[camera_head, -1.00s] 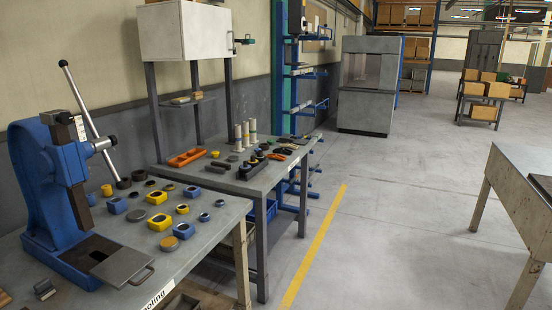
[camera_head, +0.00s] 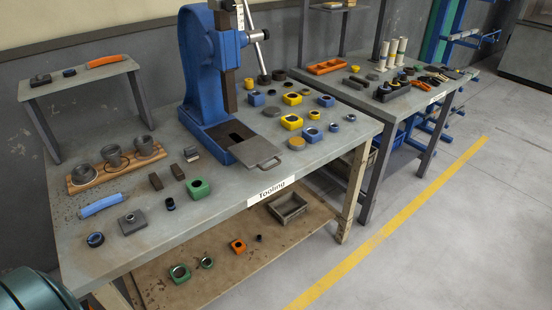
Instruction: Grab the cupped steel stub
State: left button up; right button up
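I cannot tell for sure which piece is the cupped steel stub. Several small parts stand on the Tooling table (camera_head: 235,190). Three grey, hollow-looking cylinders stand on a wooden board (camera_head: 117,172) at the left: one at the left end (camera_head: 83,174), one in the middle (camera_head: 113,157) and one at the right end (camera_head: 144,147). A small dark cylinder (camera_head: 170,204) stands in front of them. A grey square block with a round raised top (camera_head: 132,221) lies near the front left. Neither of my grippers is in view.
The blue arbor press (camera_head: 198,75) stands at the back middle, with a handled plate (camera_head: 258,150) at its base. Blue and yellow blocks sit right of it. A green block (camera_head: 198,188) is near the front edge. A small raised shelf (camera_head: 80,83) stands back left. Open floor lies right.

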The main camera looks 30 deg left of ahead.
aim_at(113, 153)
jog(key=u, duration=2)
jog(key=i+j+z, duration=0.3)
jog(key=j, duration=0.2)
